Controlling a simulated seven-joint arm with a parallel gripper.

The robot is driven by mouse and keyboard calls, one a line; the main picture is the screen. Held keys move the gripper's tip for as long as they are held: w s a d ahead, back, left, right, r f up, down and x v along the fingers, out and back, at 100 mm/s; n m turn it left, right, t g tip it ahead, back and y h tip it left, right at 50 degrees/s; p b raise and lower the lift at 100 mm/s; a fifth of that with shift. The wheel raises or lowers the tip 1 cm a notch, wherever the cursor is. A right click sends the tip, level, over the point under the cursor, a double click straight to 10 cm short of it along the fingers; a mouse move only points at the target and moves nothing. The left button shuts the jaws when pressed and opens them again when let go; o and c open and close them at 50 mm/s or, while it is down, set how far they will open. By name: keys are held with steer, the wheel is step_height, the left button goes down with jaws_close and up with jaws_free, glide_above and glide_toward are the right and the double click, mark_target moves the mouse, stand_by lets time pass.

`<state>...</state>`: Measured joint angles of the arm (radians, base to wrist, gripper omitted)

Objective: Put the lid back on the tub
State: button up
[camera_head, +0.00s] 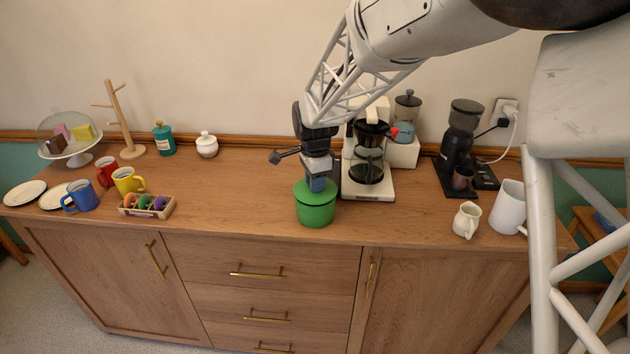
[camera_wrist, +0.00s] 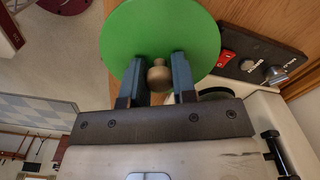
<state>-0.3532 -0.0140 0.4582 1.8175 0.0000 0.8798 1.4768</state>
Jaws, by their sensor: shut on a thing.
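The green tub (camera_head: 316,213) stands upright on the wooden sideboard, in front of the coffee maker. Its green lid (camera_head: 316,190) is at the top of the tub; from these views I cannot tell whether it is fully seated. In the wrist view the lid (camera_wrist: 150,30) is a flat green disc with a round wooden knob (camera_wrist: 159,74) in the middle. My gripper (camera_wrist: 159,78) has its two blue-grey fingers closed on either side of the knob. In the head view my gripper (camera_head: 318,183) points down onto the lid from above. The tub's body is hidden in the wrist view.
The coffee maker (camera_head: 368,190) stands close behind and right of the tub. A black grinder (camera_head: 460,150), cream jug (camera_head: 467,220) and white pitcher (camera_head: 507,207) are at the right. Mugs and a small tray (camera_head: 147,212) are left. Bare wood (camera_head: 240,200) lies left of the tub.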

stand_by(0.4)
steer(key=o, duration=1.5)
steer(key=shift+c, duration=0.2)
steer(key=shift+r, duration=0.15)
steer(key=shift+r, duration=3.3)
jaws_close()
